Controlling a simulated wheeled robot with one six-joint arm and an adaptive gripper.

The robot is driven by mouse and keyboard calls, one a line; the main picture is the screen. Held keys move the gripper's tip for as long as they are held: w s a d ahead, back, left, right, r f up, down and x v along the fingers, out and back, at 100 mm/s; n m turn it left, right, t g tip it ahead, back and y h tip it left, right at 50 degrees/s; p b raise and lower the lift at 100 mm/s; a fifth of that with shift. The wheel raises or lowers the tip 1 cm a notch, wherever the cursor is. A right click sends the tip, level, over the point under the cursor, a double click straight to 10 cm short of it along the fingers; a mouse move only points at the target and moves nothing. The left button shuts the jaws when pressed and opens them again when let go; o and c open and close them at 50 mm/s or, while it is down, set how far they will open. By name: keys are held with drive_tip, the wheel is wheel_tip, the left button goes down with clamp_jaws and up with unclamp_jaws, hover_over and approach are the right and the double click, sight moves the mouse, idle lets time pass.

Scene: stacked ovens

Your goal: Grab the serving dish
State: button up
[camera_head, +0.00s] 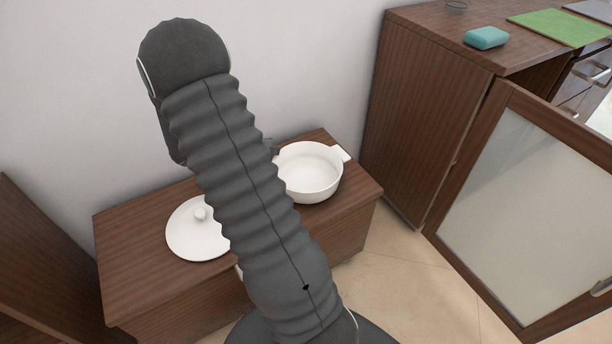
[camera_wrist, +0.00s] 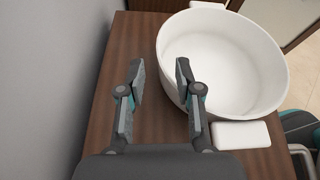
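The white round serving dish (camera_head: 311,172) stands upright on a low brown wooden cabinet, with flat handles at its rim. It also shows in the wrist view (camera_wrist: 222,62), with one handle (camera_wrist: 242,134) toward the camera. My gripper (camera_wrist: 159,70) is open with nothing between its fingers. Its right finger is close to the dish's left wall, overlapping it in the picture; I cannot tell whether they touch. In the head view my arm hides most of the gripper. A white lid with a knob (camera_head: 199,227) lies on the cabinet to the left.
The low cabinet (camera_head: 130,262) stands against a grey wall. At right, a taller brown cabinet (camera_head: 424,110) has an open glass-panelled door (camera_head: 530,205). A teal object (camera_head: 486,38) and a green mat (camera_head: 560,27) lie on top. Tiled floor shows between.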

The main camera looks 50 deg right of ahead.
sight(289, 147)
drive_tip(key=shift+x, duration=3.55)
drive_tip(key=shift+f, duration=0.1)
clamp_jaws()
